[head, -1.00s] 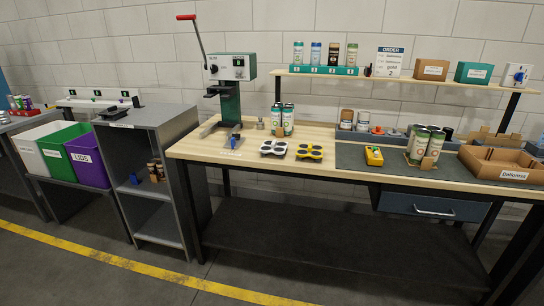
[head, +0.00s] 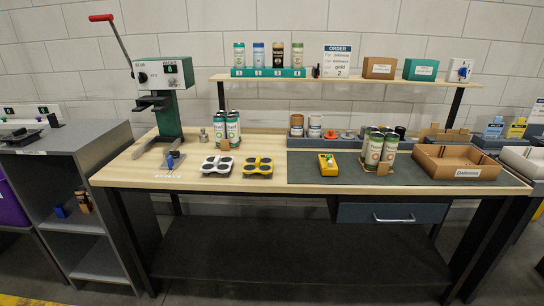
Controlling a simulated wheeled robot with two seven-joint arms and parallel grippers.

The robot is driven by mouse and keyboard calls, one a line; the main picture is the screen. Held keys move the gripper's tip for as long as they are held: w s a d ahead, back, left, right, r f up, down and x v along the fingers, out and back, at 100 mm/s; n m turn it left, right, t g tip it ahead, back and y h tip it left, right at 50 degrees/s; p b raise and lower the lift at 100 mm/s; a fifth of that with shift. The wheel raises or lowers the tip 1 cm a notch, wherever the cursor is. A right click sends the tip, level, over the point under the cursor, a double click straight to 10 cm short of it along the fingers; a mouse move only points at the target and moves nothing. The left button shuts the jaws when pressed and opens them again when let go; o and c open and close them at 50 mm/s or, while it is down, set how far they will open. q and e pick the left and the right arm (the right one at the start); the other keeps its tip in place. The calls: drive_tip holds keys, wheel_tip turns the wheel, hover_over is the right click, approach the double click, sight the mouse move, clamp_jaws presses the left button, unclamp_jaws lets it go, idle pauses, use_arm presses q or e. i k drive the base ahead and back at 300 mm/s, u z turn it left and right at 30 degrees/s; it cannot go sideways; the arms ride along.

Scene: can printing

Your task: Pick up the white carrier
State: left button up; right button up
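The white carrier (head: 217,165) lies flat on the wooden part of the workbench, left of the middle. It is a low white tray with several dark round openings, and they look empty. A yellow carrier (head: 257,167) of the same shape lies close to its right. Neither of my grippers shows in the head view, so I cannot see whether they are open or shut.
Green-and-white cans (head: 232,127) stand behind the white carrier. A green press (head: 166,108) with a red-handled lever stands to the left. A yellow device (head: 328,164), more cans (head: 375,150) and a cardboard box (head: 423,160) are to the right. The bench front (head: 225,183) is clear.

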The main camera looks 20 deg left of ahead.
sight(219, 164)
drive_tip(key=z, duration=0.4)
drive_tip(key=i, duration=0.85)
drive_tip(key=u, duration=0.5)
drive_tip(key=i, duration=0.8)
drive_tip(key=u, duration=0.7)
